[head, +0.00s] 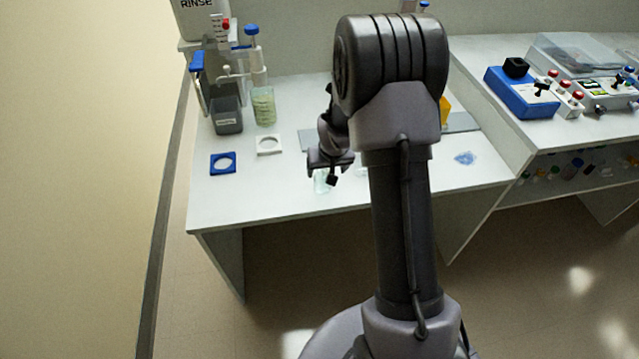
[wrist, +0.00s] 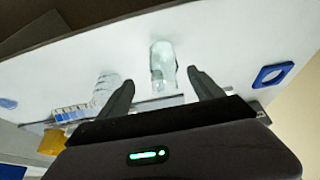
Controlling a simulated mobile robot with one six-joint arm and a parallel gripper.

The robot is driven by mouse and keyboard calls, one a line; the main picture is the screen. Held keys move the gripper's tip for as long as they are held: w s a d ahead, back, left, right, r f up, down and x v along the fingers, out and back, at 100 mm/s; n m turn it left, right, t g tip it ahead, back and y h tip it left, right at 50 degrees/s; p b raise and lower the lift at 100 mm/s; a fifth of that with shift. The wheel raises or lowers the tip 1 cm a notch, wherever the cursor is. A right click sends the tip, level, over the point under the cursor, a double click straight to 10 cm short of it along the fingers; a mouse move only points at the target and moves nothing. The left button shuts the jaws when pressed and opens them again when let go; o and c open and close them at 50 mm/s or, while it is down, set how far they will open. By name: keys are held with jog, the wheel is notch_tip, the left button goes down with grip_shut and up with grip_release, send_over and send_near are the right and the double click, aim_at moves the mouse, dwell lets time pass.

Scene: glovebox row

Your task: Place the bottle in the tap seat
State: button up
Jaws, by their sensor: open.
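A clear, pale glass bottle (wrist: 162,62) shows in the wrist view, in line with the gap between my fingers; I cannot tell how far it is from them. In the head view a clear bottle (head: 322,186) shows just below my gripper (head: 331,174), partly hidden by it. My gripper is open, with its fingers apart in the wrist view (wrist: 161,79). A blue square frame with a round hole (head: 222,163) and a white one (head: 268,145) lie on the bench to the left; I cannot tell which is the tap seat. The blue one also shows in the wrist view (wrist: 272,75).
A second clear vessel (wrist: 105,88) stands beside the left finger in the wrist view. A rinse station with a grey cup (head: 228,117) and a greenish bottle (head: 264,106) stands at the back left. The bench (head: 260,195) is clear at its front left.

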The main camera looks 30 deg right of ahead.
aim_at(322, 177)
jog(key=shift+x, duration=1)
jog(key=b+x, duration=0.1)
jog(key=x, duration=0.2)
jog(key=a+b+x, duration=0.1)
jog(key=shift+w+d+f+b, duration=0.1)
jog(key=shift+w+f+b, duration=0.1)
jog(key=shift+b, duration=0.15)
jog(key=shift+w+f, duration=0.15)
jog(key=shift+f, duration=0.15)
jog(key=shift+r, duration=0.2)
jog(key=shift+c, duration=0.3)
grip_shut()
